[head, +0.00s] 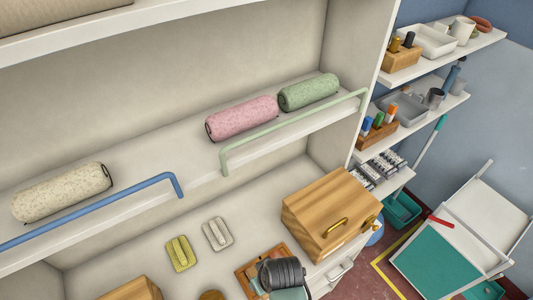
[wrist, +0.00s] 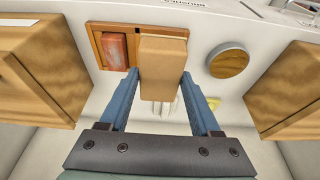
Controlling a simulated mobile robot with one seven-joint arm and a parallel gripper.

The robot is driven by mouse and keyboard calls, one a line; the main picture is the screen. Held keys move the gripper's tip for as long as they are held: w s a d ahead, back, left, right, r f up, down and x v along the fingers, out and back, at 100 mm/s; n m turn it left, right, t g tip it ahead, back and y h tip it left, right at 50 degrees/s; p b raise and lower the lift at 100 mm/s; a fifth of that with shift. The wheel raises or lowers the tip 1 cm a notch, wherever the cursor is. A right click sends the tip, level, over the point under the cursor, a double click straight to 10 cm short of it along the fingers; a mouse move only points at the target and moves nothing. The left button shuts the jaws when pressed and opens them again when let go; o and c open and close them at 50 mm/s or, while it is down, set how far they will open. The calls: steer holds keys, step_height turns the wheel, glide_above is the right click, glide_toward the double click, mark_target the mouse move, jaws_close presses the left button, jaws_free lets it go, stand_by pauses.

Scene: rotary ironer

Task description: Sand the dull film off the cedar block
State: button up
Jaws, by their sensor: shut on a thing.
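My gripper (wrist: 162,76) is shut on a tan block (wrist: 163,50), with one blue finger on each side of it. A reddish block with a pale, streaky face (wrist: 115,50), likely the cedar block, lies in a wooden tray (wrist: 93,28), just left of the held block in the wrist view. The held block covers the tray's right part there, so I cannot tell whether it touches the tray. In the head view, my dark wrist hides the fingers and both blocks, and part of the tray (head: 246,283) shows beside it.
A wooden cabinet with a brass handle (head: 330,215) stands close right of my arm. A yellow pad (head: 180,253) and a pale pad (head: 217,234) lie behind left. Rolled cloths (head: 242,118) lie on the shelf above.

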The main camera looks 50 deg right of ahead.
steer(key=shift+r+p, duration=0.75)
steer(key=shift+r, duration=0.4)
steer(key=w+a+f+n+b, duration=0.1)
steer(key=w+a+b, duration=0.1)
steer(key=a+b, duration=0.4)
steer(key=w+a+f+n+b, duration=0.1)
steer(key=a+f+b, duration=0.1)
steer(key=a+b, duration=0.5)
steer(key=a, duration=0.6)
steer(key=shift+w+a+f+n+y+b, duration=0.25)
steer(key=shift+w+f+n+y+b, duration=0.05)
steer(key=shift+w+y, duration=0.1)
